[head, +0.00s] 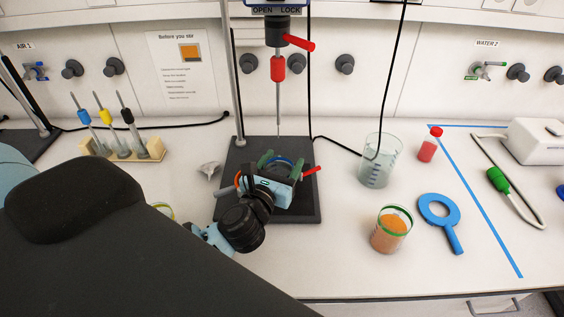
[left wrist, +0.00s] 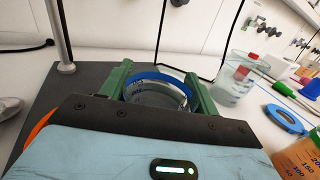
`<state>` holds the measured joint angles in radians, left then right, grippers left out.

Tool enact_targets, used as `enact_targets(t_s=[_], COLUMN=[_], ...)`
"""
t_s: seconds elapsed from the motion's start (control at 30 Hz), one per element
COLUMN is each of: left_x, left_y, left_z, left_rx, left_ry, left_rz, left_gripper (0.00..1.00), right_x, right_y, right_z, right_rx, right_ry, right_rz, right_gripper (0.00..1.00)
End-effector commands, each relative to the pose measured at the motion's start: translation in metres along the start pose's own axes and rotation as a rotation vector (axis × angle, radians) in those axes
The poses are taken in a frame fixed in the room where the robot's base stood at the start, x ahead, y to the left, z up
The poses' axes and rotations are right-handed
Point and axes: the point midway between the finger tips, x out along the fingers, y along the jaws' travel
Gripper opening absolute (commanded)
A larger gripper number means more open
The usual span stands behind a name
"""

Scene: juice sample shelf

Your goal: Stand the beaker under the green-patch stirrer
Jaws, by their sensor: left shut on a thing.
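My left gripper (head: 276,164) is shut on a clear beaker with a blue rim (left wrist: 163,92), its green fingers on either side of it. In the head view the gripper and beaker are over the dark base plate (head: 302,212) of a stirrer stand, and the gripper hides most of the beaker. I cannot tell whether the beaker touches the plate. Above it hangs a stirrer with a red patch (head: 278,68) and a thin shaft. I see no stirrer with a green patch. My right gripper is not in view.
Right of the base stand a large clear beaker (head: 372,178) with a cable in it, a green-rimmed beaker of orange liquid (head: 388,236), a red-capped bottle (head: 428,150) and a blue ring tool (head: 453,236). A wooden rack (head: 150,150) is at left. Another stand's base (head: 25,145) shows at far left.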

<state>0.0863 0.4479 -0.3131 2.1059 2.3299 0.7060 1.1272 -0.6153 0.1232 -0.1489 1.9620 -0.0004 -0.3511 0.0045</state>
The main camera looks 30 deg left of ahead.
Motion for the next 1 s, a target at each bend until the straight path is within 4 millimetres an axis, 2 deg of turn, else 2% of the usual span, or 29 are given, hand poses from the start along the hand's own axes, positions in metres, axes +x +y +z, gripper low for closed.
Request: enact_targets(t_s=[0.27, 0.3, 0.47, 0.77, 0.87, 1.0], left_x=[0.000, 0.000, 0.000, -0.001, -0.007, -0.026], left_y=[0.000, 0.000, 0.000, 0.000, -0.001, -0.001], left_z=[-0.001, -0.002, -0.002, -0.005, -0.006, -0.008], left_rx=[-0.002, -0.002, -0.002, -0.002, -0.003, -0.003], left_ry=[0.001, 0.001, 0.003, 0.008, 0.011, 0.015], left_rz=[0.000, -0.001, -0.001, -0.001, -0.001, -0.002], left_gripper=[0.25, 0.64, 0.84, 0.86, 0.86, 0.86], right_x=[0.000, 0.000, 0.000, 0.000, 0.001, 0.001], right_y=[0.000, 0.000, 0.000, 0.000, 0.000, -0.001], right_z=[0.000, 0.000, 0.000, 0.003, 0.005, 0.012], right_rx=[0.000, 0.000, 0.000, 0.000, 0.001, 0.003], right_ry=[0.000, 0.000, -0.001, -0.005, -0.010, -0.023], right_rz=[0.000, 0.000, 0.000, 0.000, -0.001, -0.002], right_gripper=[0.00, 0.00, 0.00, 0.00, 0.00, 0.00])
